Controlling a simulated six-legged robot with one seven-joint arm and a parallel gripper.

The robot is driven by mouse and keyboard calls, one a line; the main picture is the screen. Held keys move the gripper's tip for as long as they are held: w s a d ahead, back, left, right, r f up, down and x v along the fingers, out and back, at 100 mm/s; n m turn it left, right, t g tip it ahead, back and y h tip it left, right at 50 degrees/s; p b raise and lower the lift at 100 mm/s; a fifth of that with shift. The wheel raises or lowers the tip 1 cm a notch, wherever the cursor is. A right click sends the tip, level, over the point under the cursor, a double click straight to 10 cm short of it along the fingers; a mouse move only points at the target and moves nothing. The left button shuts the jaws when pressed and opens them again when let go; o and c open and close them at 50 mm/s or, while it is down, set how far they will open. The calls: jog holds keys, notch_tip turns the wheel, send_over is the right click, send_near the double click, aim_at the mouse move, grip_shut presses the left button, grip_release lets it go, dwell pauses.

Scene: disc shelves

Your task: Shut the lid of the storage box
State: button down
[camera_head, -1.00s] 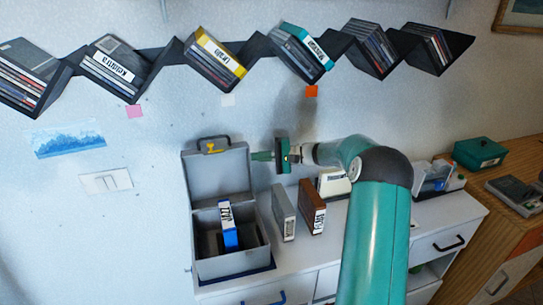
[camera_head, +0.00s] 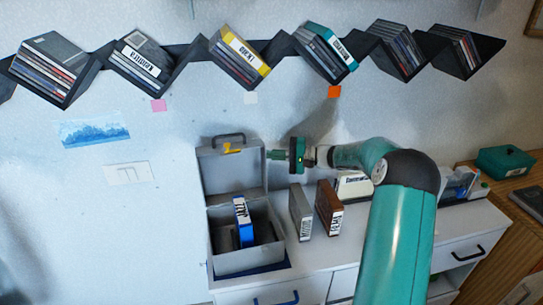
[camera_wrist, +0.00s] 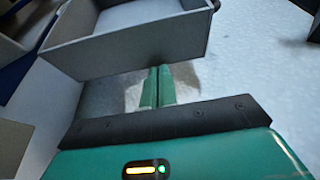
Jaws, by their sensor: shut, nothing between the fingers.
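The grey storage box (camera_head: 243,262) stands on the white cabinet with its lid (camera_head: 230,170) raised upright at the back. The lid has a dark handle on top and a yellow latch. A blue case labelled JAZZ (camera_head: 243,222) stands inside the box. My gripper (camera_head: 270,155) is shut and empty, at the right edge of the raised lid in the head view. In the wrist view my closed fingers (camera_wrist: 157,88) point at the lid (camera_wrist: 135,38), with their tips near its lower edge. I cannot tell whether they touch it.
A grey case (camera_head: 301,212) and a brown case (camera_head: 329,207) stand on the cabinet right of the box. A white labelled box (camera_head: 354,186) is behind them. Zigzag shelves (camera_head: 190,62) with discs hang on the wall above.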

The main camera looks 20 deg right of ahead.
jog(key=s+a+r+n+y, duration=0.1)
jog(key=s+r+n, duration=0.1)
jog(key=s+n, duration=0.2)
jog(key=shift+s+a+r+t, duration=0.2)
jog(key=shift+s+r+t, duration=0.15)
jog(key=shift+s, duration=0.95)
